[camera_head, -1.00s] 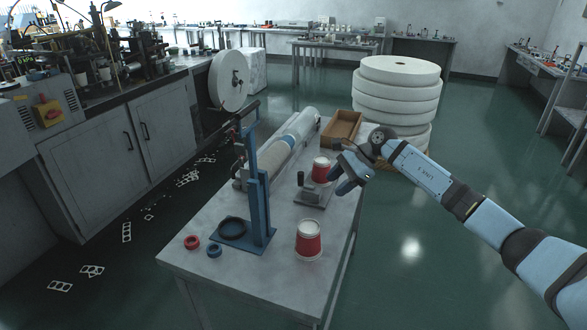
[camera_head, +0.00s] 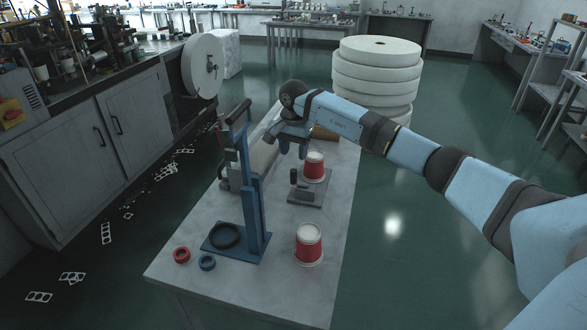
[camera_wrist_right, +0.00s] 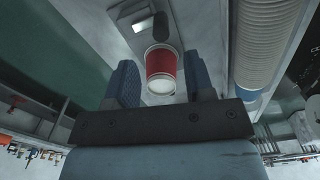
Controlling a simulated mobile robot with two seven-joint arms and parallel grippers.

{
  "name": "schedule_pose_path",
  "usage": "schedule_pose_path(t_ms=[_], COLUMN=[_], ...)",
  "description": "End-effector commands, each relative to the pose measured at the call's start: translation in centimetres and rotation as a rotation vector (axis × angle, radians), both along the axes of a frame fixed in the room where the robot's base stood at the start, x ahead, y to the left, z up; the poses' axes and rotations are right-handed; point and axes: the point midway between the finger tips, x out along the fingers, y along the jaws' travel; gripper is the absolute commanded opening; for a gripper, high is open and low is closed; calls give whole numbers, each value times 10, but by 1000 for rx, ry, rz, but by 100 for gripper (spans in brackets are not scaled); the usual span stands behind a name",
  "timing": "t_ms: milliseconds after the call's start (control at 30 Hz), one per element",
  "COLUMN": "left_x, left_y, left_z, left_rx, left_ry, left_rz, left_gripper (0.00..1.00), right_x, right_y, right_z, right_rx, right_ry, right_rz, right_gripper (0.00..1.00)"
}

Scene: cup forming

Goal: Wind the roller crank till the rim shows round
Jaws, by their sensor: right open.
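The roller (camera_head: 307,192) is a small grey fixture on a flat plate on the table, with a dark upright knob (camera_head: 293,176) at its left. A red cup with a pale rim (camera_head: 314,167) stands at the plate's far end; I cannot tell whether it is seated on the roller. My right gripper (camera_head: 293,149) is open and empty, above and just left of this cup. In the right wrist view the cup (camera_wrist_right: 161,66) shows between the two spread fingers, beyond them. My left gripper is not in view.
A second red cup (camera_head: 309,246) stands at the table's near right. A blue lever press (camera_head: 251,205) rises to the left, with a black ring on its base. A red ring (camera_head: 181,255) and a blue ring (camera_head: 207,263) lie at the front. White rolls (camera_head: 375,95) are stacked behind.

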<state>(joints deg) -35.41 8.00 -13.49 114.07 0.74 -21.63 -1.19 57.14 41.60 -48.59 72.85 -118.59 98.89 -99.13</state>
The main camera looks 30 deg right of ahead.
Motion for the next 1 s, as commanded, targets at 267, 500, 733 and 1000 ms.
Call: schedule_pose_path(t_ms=[267,500,733,1000], left_x=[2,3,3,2], left_y=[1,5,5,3], left_z=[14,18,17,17], left_rx=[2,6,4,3], left_ry=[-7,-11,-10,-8], left_rz=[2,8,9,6], left_gripper=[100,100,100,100], right_x=[0,0,0,0], right_y=[0,0,0,0], right_z=[-53,-74,-77,-77], right_rx=[1,1,1,2], right_ry=[2,0,-2,-1], right_rz=[-1,-1,-1,-1], right_gripper=[48,48,48,3])
